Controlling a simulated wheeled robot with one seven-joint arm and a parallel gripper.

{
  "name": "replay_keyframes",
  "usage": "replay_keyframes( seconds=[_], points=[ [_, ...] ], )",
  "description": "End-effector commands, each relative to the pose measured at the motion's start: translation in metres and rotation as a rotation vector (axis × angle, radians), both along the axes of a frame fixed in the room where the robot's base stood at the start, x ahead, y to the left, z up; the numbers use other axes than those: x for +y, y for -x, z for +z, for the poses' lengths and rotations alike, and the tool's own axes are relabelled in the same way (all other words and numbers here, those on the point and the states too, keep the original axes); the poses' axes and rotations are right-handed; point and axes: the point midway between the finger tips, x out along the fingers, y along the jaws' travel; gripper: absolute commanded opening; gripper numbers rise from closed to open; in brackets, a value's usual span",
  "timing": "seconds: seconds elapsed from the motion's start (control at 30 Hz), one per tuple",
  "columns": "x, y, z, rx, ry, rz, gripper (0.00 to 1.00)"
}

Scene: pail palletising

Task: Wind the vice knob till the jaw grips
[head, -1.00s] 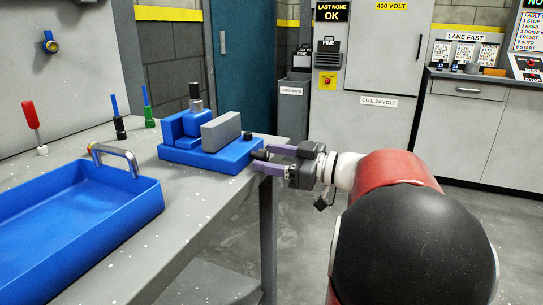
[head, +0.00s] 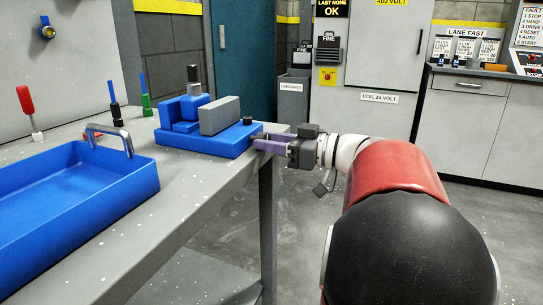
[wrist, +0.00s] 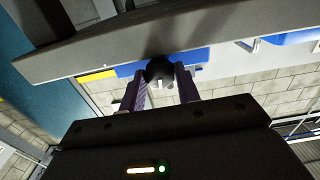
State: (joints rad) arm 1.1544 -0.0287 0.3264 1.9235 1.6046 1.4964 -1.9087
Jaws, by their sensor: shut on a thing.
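The blue vice (head: 203,143) sits near the right end of the grey workbench. Its grey jaw block (head: 220,117) stands upright on the base. The black round knob (wrist: 160,70) is at the vice's right end, between my gripper's purple fingers in the wrist view. My gripper (head: 258,142) is shut on the knob, reaching in from the right; the fingers mostly hide the knob in the head view.
A blue tray (head: 75,212) with a metal handle (head: 112,132) is at the bench's front left. A red-handled tool (head: 27,108) and blue and green tools (head: 146,101) stand at the back. Grey cabinets stand behind.

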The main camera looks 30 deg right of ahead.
Motion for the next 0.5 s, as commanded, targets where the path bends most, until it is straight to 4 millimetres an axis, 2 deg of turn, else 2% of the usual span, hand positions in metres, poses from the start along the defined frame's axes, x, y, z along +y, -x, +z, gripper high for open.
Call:
replay_keyframes(
  seconds=[0.03, 0.2, 0.5],
  points=[
    [0.002, -0.0004, -0.0072, 0.024, -0.034, 0.004, 0.09],
    [0.001, -0.0001, -0.0023, 0.124, -0.161, 0.003, 0.1],
    [0.0, 0.0004, -0.0003, 0.17, -0.218, 0.001, 0.1]
  ],
)
